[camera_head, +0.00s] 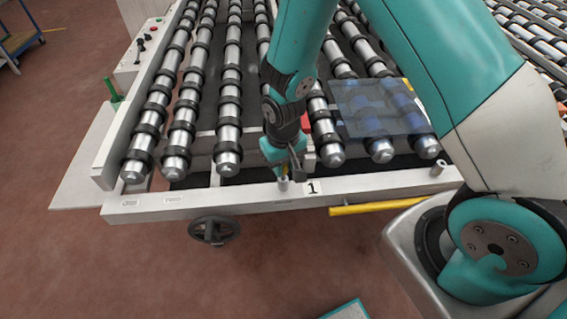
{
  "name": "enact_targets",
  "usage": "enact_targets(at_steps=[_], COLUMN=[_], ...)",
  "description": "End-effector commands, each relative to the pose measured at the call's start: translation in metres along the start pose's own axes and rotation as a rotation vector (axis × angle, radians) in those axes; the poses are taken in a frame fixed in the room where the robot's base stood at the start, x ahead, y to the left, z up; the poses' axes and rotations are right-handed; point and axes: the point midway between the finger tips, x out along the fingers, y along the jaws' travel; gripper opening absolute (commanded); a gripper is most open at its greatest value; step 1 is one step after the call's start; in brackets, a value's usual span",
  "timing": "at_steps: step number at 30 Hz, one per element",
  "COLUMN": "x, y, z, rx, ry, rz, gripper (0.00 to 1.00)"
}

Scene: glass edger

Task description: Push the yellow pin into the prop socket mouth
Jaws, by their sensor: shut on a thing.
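My gripper (284,170) points down over the front rail of the roller table, just left of the label "1" (312,187). It is shut on the yellow pin (285,171), of which only a small yellowish bit shows between the fingers. A short grey cylindrical socket (283,184) stands on the rail directly under the fingertips. The pin's lower end is at or just above the socket mouth; I cannot tell whether it is inside.
A dark glass pane (378,108) lies on the rollers at right. A similar grey socket (438,170) stands farther right on the rail. A yellow bar (385,207) sticks out below the rail. A black handwheel (214,230) hangs in front. The floor at front left is clear.

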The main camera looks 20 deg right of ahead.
Motion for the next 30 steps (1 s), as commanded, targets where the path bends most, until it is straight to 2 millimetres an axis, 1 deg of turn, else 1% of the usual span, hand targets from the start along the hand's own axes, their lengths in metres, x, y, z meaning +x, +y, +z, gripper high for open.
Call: enact_targets(at_steps=[30], x=[0.027], y=[0.000], z=[0.000], rx=[0.000], ry=[0.000], rz=[0.000], gripper=[0.02])
